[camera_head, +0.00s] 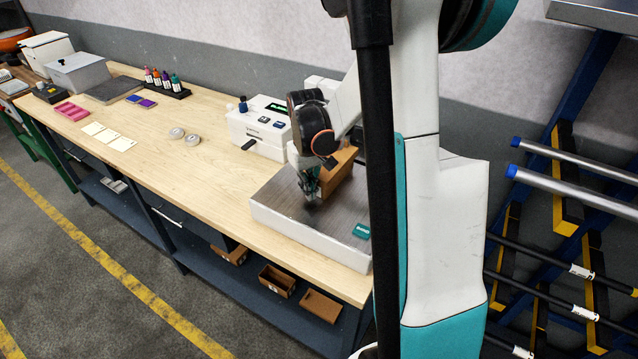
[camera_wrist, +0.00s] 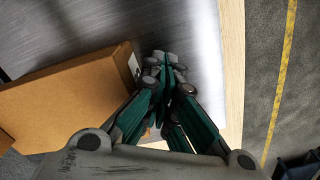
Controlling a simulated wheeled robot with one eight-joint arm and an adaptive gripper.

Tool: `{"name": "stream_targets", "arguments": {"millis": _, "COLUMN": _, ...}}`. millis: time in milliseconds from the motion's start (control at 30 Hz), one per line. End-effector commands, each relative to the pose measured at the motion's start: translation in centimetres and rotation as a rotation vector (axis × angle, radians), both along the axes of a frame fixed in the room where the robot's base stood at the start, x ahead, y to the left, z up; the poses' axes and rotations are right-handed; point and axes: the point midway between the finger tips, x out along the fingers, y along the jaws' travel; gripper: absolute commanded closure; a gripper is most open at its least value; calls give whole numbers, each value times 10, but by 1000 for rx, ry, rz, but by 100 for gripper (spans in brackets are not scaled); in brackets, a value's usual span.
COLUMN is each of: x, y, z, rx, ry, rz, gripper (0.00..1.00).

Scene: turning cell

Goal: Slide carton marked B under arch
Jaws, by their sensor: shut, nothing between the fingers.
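A brown carton (camera_head: 338,172) stands on the steel-topped platform (camera_head: 275,200) at the right end of the bench. In the wrist view the carton (camera_wrist: 65,100) fills the left side. A white label with a dark mark shows at its edge, but I cannot read the letter. My gripper (camera_head: 311,192) is shut and empty, low over the platform just left of the carton. In the wrist view my fingertips (camera_wrist: 165,65) are together beside the carton's labelled end; I cannot tell whether they touch it. I cannot make out an arch in either view; my arm hides part of the bench.
A white device (camera_head: 262,130) stands behind the platform. A teal tag (camera_head: 361,231) lies at the platform's front right. Two round metal pieces (camera_head: 185,135) and bottles in a rack (camera_head: 165,84) are farther left.

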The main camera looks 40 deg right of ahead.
Motion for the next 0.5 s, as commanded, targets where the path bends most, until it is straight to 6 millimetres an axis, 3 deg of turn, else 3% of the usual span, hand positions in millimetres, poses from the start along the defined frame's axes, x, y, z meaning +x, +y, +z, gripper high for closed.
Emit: {"name": "stream_targets", "arguments": {"millis": 500, "x": 3, "y": -8, "z": 0, "rx": 0, "ry": 0, "rz": 0, "gripper": 100}}
